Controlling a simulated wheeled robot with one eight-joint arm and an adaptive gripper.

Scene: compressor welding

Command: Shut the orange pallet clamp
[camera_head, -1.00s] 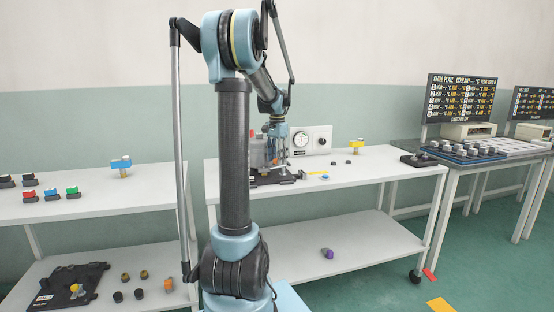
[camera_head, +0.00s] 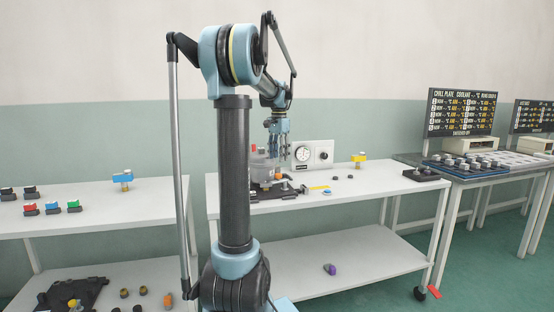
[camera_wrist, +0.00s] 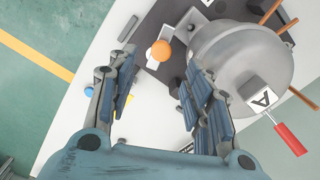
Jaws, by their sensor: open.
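The orange pallet clamp shows as a round orange knob (camera_wrist: 161,50) on a dark pallet (camera_wrist: 170,75) in the wrist view. In the head view it is a small orange spot (camera_head: 278,174) by the grey compressor (camera_head: 262,170). The compressor's grey dome (camera_wrist: 240,60), with copper pipes and a label "A", stands right of the knob in the wrist view. My gripper (camera_wrist: 160,65) is open and empty. Its fingers lie on both sides of the knob in the picture, apparently above it. In the head view my gripper (camera_head: 279,148) hangs over the pallet. The clamp's lever position is unclear.
A red-handled item (camera_wrist: 290,138) sticks out beside the compressor. A blue round piece (camera_head: 327,193) and a gauge box (camera_head: 312,154) are on the same white table (camera_head: 385,185). A display stand (camera_head: 461,110) is farther right.

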